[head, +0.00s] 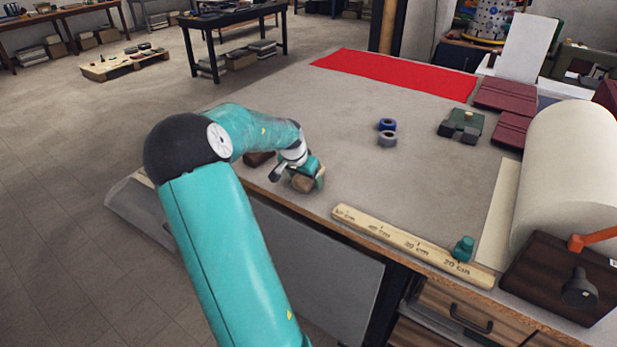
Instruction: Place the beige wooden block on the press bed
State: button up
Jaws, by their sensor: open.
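The beige wooden block (303,184) sits near the front left edge of the grey worktable. My gripper (294,174) is right at the block, with a dark finger on its left and a teal part over its upper side. The jaws are open, and I cannot tell whether they touch the block. My arm reaches in from the lower left. A low dark green piece with dark grey blocks (460,126) stands at the right of the table; it may be the press bed, but I cannot tell for sure.
A dark brown piece (258,158) lies behind my wrist. Blue and grey rings (387,132) stand mid-table. A wooden ruler (405,240) lies along the front edge, a large cream roll (575,175) at right, red cloth (395,75) at the back. The middle is mostly clear.

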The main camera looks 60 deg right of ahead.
jog(key=shift+c, duration=0.3)
jog(key=c, duration=1.1)
jog(key=shift+c, duration=0.2)
jog(key=shift+r, duration=0.2)
